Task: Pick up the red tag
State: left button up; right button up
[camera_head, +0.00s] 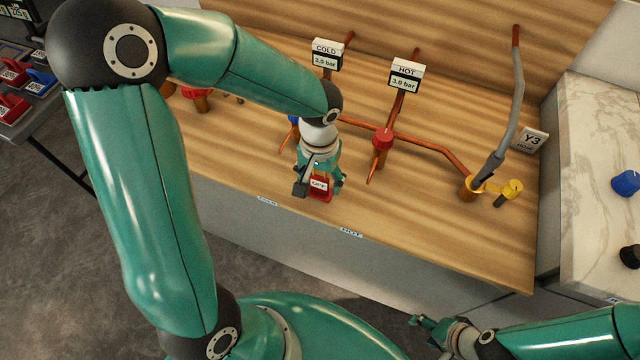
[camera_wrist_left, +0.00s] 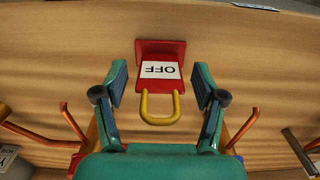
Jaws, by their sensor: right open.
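The red tag (camera_head: 319,193) bears a white OFF label and is at the front part of the wooden counter. In the left wrist view the tag (camera_wrist_left: 161,50) shows a yellow shackle (camera_wrist_left: 160,120) toward my gripper. My left gripper (camera_head: 320,190) is over the tag, pointing down. In the left wrist view its fingers (camera_wrist_left: 160,82) are spread, one on each side of the tag, with a visible gap on both sides. My right gripper (camera_head: 428,325) is open and empty, low in front of the counter at the bottom of the head view.
Copper pipes with a red valve (camera_head: 383,138) and a blue valve (camera_head: 293,119) stand behind the tag. A grey hose (camera_head: 510,110) and yellow valve (camera_head: 512,188) are at right. Other red tags (camera_head: 14,72) lie on a side table at far left. The counter's front edge is close.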

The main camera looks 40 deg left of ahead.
pick_arm(q)
jog(key=c, duration=0.9)
jog(key=shift+r, duration=0.1)
